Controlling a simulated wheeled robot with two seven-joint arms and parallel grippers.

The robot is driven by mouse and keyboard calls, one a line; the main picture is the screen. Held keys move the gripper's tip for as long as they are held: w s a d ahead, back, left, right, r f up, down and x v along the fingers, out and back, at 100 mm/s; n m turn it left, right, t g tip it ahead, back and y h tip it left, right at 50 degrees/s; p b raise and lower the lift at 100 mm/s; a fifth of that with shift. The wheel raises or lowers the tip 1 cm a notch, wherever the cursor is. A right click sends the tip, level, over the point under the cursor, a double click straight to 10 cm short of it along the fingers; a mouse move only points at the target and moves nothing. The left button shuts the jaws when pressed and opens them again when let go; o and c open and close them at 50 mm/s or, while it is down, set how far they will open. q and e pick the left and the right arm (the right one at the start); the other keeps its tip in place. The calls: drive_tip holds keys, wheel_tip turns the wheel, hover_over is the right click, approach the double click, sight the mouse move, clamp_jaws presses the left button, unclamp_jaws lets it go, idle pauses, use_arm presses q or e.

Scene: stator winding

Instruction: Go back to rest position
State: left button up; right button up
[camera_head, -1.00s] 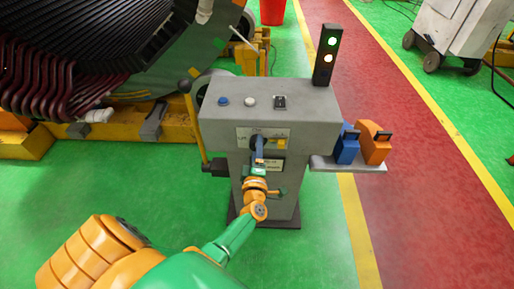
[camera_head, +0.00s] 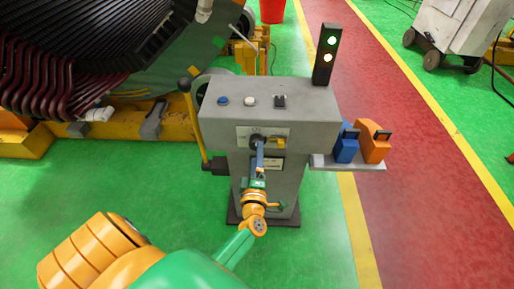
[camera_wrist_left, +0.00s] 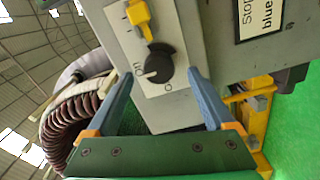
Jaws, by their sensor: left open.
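My left gripper (camera_head: 259,153) is in front of the grey control pedestal (camera_head: 270,103), below and near its front panel. In the left wrist view my left gripper (camera_wrist_left: 158,82) has its two blue fingers wide apart with nothing between them. A black rotary knob (camera_wrist_left: 157,65) on a white plate lies ahead of the fingers, apart from them. A yellow handle or padlock (camera_wrist_left: 143,18) sits beside the knob; it also shows on the panel in the head view (camera_head: 281,141). My right gripper is not in view.
A signal tower (camera_head: 326,53) with green and yellowish lights stands on the pedestal. A side shelf (camera_head: 350,166) holds blue and orange blocks (camera_head: 374,143). A large stator (camera_head: 75,45) is at left. Green floor (camera_head: 100,195) is clear in front.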

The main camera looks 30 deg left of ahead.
use_arm(q)
drive_tip(key=shift+v, duration=1.65)
